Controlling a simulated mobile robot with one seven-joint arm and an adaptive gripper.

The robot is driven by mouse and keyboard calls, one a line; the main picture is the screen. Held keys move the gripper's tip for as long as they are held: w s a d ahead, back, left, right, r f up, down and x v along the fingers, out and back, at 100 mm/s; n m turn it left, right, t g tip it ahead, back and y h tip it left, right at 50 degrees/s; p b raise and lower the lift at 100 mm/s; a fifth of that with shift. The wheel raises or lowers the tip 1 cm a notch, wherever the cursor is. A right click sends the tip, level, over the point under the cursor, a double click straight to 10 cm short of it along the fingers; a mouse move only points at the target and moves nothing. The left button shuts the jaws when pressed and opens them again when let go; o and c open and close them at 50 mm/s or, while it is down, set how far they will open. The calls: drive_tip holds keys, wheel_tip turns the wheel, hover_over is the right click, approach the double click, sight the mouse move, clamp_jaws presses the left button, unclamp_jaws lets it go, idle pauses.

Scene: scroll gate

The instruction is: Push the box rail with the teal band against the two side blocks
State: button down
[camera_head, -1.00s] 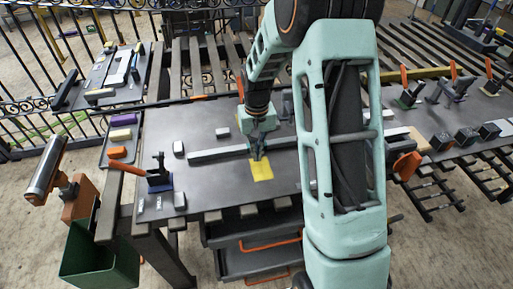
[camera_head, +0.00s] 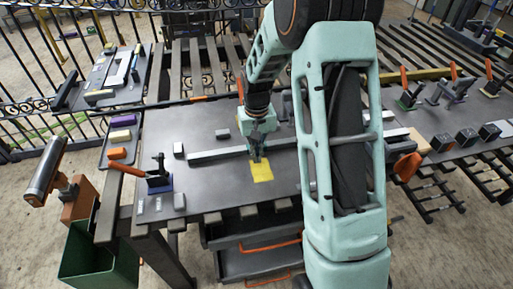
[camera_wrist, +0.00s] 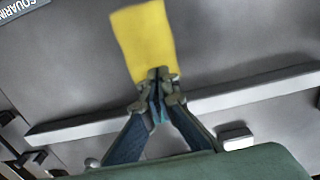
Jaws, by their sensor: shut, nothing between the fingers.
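The box rail (camera_head: 215,155) is a long grey bar lying across the dark table, slightly slanted; it also crosses the wrist view (camera_wrist: 85,130). Its teal band cannot be made out; my fingers cover part of the rail. My gripper (camera_head: 258,158) is shut and empty, pointing down at the rail's near long side, by the yellow patch (camera_head: 261,173). In the wrist view the fingertips (camera_wrist: 160,78) overlap the patch's edge. A small grey block (camera_head: 222,133) stands beyond the rail, apart from it. Which blocks are the side blocks is unclear; my arm hides part of the right side.
Another small block (camera_head: 178,149) stands beyond the rail's left end. A tray (camera_head: 113,166) holds coloured blocks at the left edge. The table between clamp and yellow patch is clear.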

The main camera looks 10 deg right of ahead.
drive_tip(key=shift+w+p, duration=0.45)
drive_tip(key=shift+w, duration=4)
drive_tip(key=shift+s+r, duration=0.1)
drive_tip(key=shift+s, duration=1.2)
wheel_tip(320, 180, up, 8)
drive_tip(key=p, duration=0.4)
